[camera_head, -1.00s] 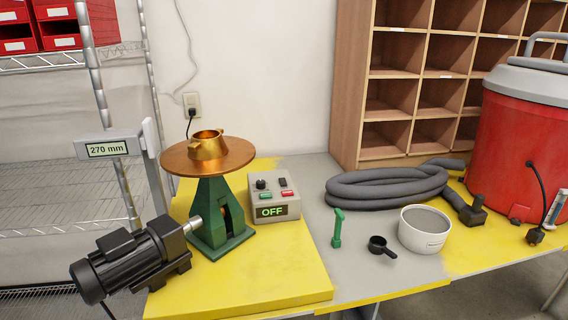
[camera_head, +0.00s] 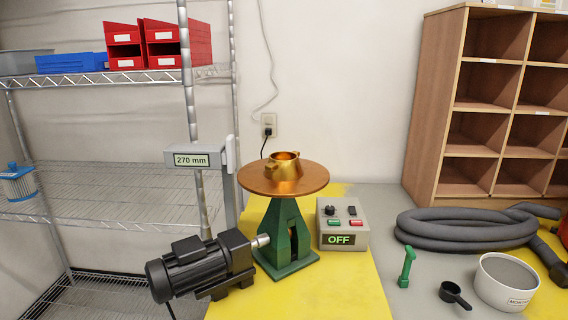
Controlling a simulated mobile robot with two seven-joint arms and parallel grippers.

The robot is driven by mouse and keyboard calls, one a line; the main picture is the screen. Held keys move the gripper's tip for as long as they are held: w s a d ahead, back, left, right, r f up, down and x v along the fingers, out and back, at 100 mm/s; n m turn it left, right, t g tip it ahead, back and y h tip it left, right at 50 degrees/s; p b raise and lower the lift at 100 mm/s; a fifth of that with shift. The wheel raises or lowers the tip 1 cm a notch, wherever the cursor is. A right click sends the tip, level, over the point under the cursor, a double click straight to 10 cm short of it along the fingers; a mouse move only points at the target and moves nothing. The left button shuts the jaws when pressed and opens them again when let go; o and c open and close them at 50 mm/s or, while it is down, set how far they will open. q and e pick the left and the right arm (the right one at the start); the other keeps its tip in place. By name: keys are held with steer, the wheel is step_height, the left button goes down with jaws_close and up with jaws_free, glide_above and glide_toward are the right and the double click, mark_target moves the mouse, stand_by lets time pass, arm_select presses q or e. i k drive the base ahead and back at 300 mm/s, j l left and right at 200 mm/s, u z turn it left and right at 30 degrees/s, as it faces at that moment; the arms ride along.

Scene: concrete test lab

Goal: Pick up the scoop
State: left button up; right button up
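The black scoop (camera_head: 453,294) lies on the grey part of the bench at the lower right, its handle pointing toward the front right. It is just left of a white tub (camera_head: 507,283) with grey contents, and the two look slightly apart. A small green upright tool (camera_head: 406,267) stands to the left of the scoop. Neither of my grippers shows in the head view.
A green stand with a round copper plate (camera_head: 318,176) and brass pot (camera_head: 285,166) stands left, beside a black motor (camera_head: 200,267) and a control box (camera_head: 342,224) reading OFF. A coiled grey hose (camera_head: 440,229) lies behind the scoop. Wooden pigeonholes (camera_head: 432,110) stand at the back right.

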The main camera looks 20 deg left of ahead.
mark_target(456, 298)
steer(key=l+u, duration=0.2)
steer(key=u, duration=0.15)
steer(key=l+u, duration=0.2)
steer(key=u, duration=0.2)
steer(key=l+u, duration=0.2)
steer(key=u, duration=0.15)
steer(key=k+l+u, duration=0.1)
steer(key=l, duration=0.2)
steer(key=k+l+u, duration=0.15)
steer(key=l+u, duration=0.1)
steer(key=l, duration=0.3)
